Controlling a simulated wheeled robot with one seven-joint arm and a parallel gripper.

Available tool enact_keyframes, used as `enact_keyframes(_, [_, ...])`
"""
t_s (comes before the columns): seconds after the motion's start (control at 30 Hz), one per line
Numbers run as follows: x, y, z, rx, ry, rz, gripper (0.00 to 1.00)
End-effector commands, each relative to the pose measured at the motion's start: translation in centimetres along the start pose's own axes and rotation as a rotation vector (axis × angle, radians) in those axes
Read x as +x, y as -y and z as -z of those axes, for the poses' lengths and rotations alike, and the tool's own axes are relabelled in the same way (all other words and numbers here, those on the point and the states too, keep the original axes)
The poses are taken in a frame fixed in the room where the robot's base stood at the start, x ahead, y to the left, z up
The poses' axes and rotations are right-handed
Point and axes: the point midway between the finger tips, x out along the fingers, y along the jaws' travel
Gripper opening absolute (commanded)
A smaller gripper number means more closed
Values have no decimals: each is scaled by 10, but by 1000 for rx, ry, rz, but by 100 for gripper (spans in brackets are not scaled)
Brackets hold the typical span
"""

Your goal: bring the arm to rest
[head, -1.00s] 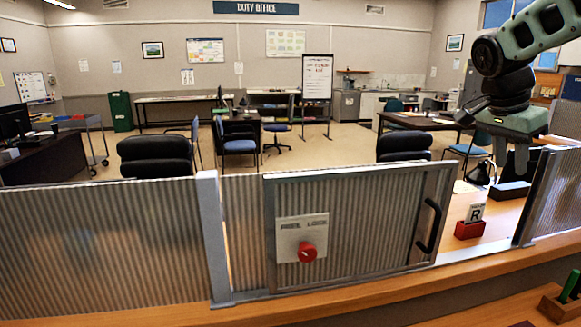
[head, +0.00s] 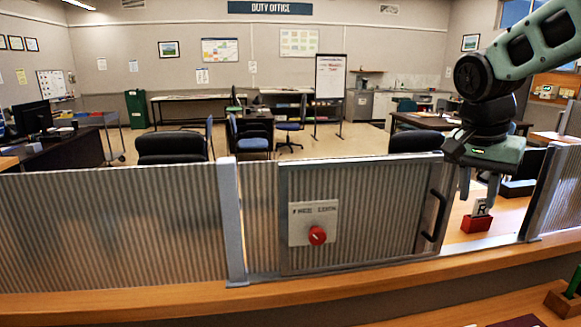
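My gripper (head: 478,196) hangs from my green and black arm (head: 522,45) at the right of the head view. Its two grey fingers point down and stand apart, with nothing seen between them. It appears in front of the opening right of the ribbed sliding panel (head: 385,210), to the right of the panel's black handle (head: 437,215). The handle shows clear of the fingers. The fingertips overlap the view near a red block with an "R" card (head: 477,222); I cannot tell the depth between them.
The panel carries a plate with a red knob (head: 317,235). A grey post (head: 233,225) and a ribbed screen (head: 110,225) stand to its left, another screen (head: 558,195) to the right. A wooden counter (head: 330,295) runs below. A green item in a wooden holder (head: 566,297) sits lower right.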

Motion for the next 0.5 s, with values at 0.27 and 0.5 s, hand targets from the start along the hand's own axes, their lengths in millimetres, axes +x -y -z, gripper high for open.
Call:
enact_keyframes(0.27, [23, 19, -140, -569, 101, 117, 30])
enact_keyframes(0.5, [51, -21, -285, -1231, 152, 241, 30])
